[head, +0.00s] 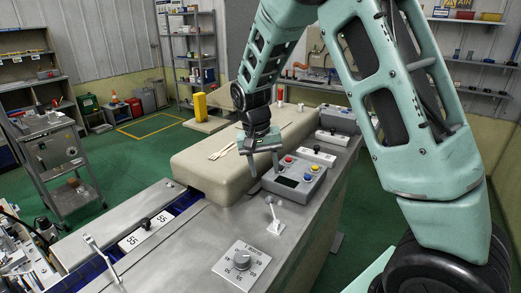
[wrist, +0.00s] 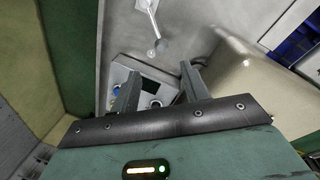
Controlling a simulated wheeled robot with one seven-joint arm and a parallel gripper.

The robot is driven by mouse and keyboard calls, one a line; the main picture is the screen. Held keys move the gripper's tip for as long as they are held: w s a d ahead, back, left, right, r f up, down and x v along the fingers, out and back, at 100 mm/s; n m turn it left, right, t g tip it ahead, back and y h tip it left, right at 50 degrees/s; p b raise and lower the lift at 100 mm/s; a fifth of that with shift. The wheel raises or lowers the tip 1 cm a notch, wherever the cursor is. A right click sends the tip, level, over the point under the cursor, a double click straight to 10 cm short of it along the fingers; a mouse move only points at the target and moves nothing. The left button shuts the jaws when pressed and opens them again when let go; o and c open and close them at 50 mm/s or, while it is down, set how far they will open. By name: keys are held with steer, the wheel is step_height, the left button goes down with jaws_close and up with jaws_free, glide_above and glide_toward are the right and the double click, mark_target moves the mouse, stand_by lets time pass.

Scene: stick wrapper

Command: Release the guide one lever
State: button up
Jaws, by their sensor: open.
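A short pale lever with a rounded end (head: 273,212) stands on the grey machine top, in front of the button box. It also shows in the wrist view (wrist: 153,25), ahead of the fingertips. A longer pale lever (head: 97,250) stands at the machine's lower left. No label shows which of them is guide one. My gripper (head: 264,168) is open and empty above the button box, beyond the short lever and apart from it. In the wrist view, my gripper's two fingers (wrist: 158,80) stand apart with the box behind them.
The button box (head: 296,178) has coloured buttons. A beige cover (head: 215,162) lies to its left, with pale sticks on top. A dial plate (head: 242,262) is near the front. Black knobs sit on white plates (head: 133,238). Free metal surface surrounds the short lever.

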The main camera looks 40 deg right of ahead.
step_height(320, 180, up, 7)
steer(key=a, duration=0.1)
steer(key=shift+w+b, duration=0.25)
steer(key=shift+b, duration=0.15)
steer(key=shift+f, duration=0.1)
